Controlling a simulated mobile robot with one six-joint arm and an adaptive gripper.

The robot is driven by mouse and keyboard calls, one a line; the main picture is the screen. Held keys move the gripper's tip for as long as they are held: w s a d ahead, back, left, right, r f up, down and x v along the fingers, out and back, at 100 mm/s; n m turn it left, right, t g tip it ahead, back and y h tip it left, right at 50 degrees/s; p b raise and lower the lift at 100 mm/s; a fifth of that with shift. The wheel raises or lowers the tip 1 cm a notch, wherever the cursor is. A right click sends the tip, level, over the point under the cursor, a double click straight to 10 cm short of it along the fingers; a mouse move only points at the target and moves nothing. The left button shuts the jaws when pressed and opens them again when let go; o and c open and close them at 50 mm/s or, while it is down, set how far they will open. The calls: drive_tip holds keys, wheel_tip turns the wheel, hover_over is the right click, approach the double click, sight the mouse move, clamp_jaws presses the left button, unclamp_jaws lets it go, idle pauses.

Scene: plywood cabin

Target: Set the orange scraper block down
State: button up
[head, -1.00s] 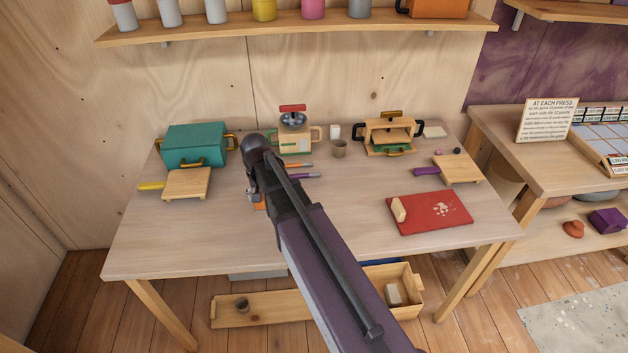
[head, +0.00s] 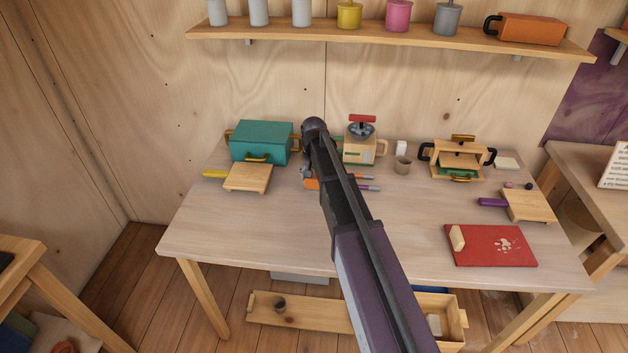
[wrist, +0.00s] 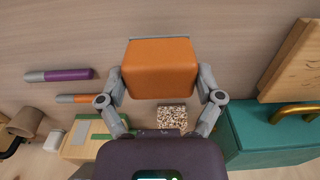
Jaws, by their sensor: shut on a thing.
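My gripper (wrist: 161,95) is shut on the orange scraper block (wrist: 160,68), with one grey finger on each side of it in the wrist view. In the head view only a small part of the orange block (head: 312,184) shows beside my arm, over the left-middle of the wooden table (head: 250,225). Whether the block touches the table or hangs just above it, I cannot tell. A speckled block (wrist: 172,116) lies just beyond it in the wrist view, hidden behind my arm in the head view.
A teal box (head: 262,140) and a wooden board (head: 247,177) stand left of my gripper. The press with a red handle (head: 361,140) and the orange and purple tools (head: 370,188) are close on the right. A red mat (head: 490,247) lies further right.

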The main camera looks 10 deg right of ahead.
drive_tip(key=shift+w+f, duration=0.15)
drive_tip(key=shift+w, duration=1.1)
drive_tip(key=shift+w, duration=0.45)
drive_tip(key=shift+w+f+b, duration=0.2)
drive_tip(key=shift+w+b, duration=0.1)
drive_tip(key=shift+s+f+b, duration=0.15)
drive_tip(key=shift+f+b, duration=1.45)
drive_tip(key=shift+f, duration=0.1)
drive_tip(key=o, duration=0.8)
drive_tip(key=shift+o, duration=0.2)
